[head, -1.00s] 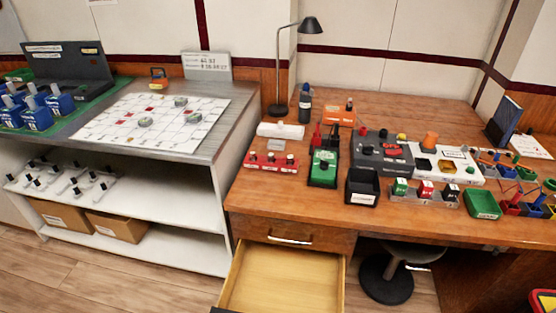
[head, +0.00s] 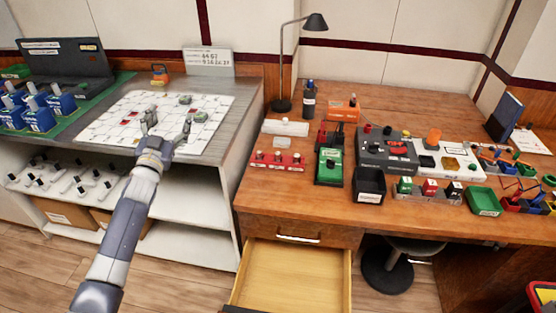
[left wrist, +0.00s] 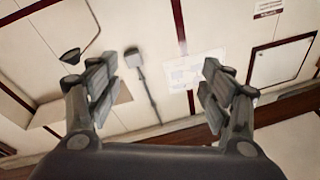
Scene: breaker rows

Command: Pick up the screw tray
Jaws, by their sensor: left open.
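I cannot tell for certain which container is the screw tray. A black open bin (head: 369,186) with a white label, too small to read, stands near the desk's front edge. A green open tray (head: 485,202) sits further right. My left gripper (head: 168,124) is open and empty, in front of the white board on the left bench and well left of these containers. In the left wrist view its spread fingers (left wrist: 157,85) hold nothing, facing the wall. My right gripper is out of view.
A white patterned board (head: 205,127) with small parts lies on the grey bench. A desk lamp (head: 283,60) stands at the back of the desk. A drawer (head: 290,272) is open below. Devices crowd the desk's right half; its left front is clear.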

